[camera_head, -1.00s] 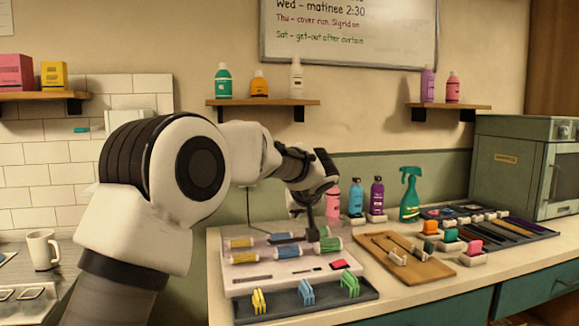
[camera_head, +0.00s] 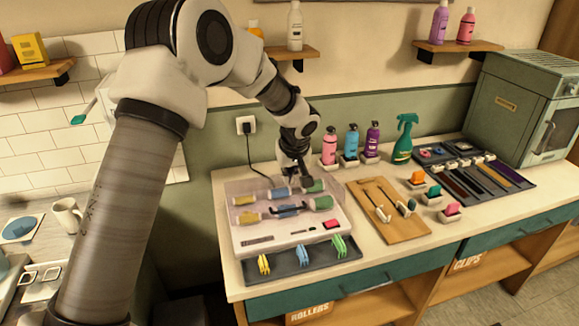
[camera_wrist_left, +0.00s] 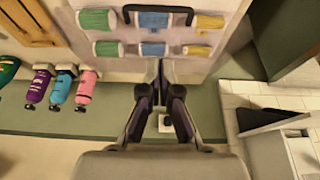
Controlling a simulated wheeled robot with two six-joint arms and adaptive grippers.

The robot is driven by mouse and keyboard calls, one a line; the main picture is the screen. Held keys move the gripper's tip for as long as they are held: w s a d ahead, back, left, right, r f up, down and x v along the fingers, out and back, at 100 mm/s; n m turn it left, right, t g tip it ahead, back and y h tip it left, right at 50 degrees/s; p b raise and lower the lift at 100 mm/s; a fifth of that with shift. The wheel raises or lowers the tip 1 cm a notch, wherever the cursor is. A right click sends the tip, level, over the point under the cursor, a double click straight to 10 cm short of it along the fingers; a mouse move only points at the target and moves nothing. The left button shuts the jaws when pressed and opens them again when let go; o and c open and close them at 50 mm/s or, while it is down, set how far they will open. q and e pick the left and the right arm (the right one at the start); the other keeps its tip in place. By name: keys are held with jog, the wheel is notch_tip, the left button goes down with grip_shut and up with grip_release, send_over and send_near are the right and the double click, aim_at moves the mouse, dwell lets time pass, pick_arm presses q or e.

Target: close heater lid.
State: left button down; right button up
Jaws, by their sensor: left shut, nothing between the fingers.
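The heater (camera_head: 262,239) is a white box on the counter with yellow, blue and green rollers in rows. Its clear, pinkish lid (camera_head: 236,188) appears to lie down over the rollers, with a dark bar handle (camera_head: 289,211) across it. The handle also shows at the top of the left wrist view (camera_wrist_left: 155,10). My left gripper (camera_head: 300,181) is over the heater's back edge, behind the handle and apart from it. In the left wrist view its fingers (camera_wrist_left: 162,66) are together and empty. Whether they touch the lid I cannot tell. My right gripper is out of view.
A dark tray (camera_head: 290,268) with coloured clips lies before the heater. A wooden board (camera_head: 391,229) with tools is to its right. Pink, blue and purple bottles (camera_head: 351,143) and a green spray bottle (camera_head: 403,142) stand behind. A wall socket (camera_head: 246,125) with a cable is behind the heater.

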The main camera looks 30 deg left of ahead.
pick_arm(q)
jog(key=p, duration=0.2)
send_over(288, 201)
jog(key=s, duration=0.2)
notch_tip(288, 201, down, 6)
jog(key=r, duration=0.1)
jog(key=f, duration=0.1)
jog(key=d+f, duration=0.1)
jog(key=s+d+f+p, duration=0.1)
jog(key=f, duration=0.1)
jog(key=shift+w+f, duration=0.1)
jog(key=shift+f, duration=0.05)
jog(key=shift+a, duration=0.1)
jog(key=shift+f, duration=0.1)
jog(key=f+b, duration=0.2)
jog(key=b, duration=0.1)
jog(key=s+d+f+b, duration=0.1)
jog(key=f+b, duration=0.1)
jog(key=b, duration=0.1)
jog(key=f+b, duration=0.1)
jog(key=b, duration=0.3)
jog(key=shift+s+d+f, duration=0.15)
jog(key=shift+d+f, duration=0.2)
jog(key=shift+f, duration=0.05)
jog(key=shift+s+r, duration=0.15)
jog(key=shift+r, duration=0.05)
jog(key=shift+r, duration=0.1)
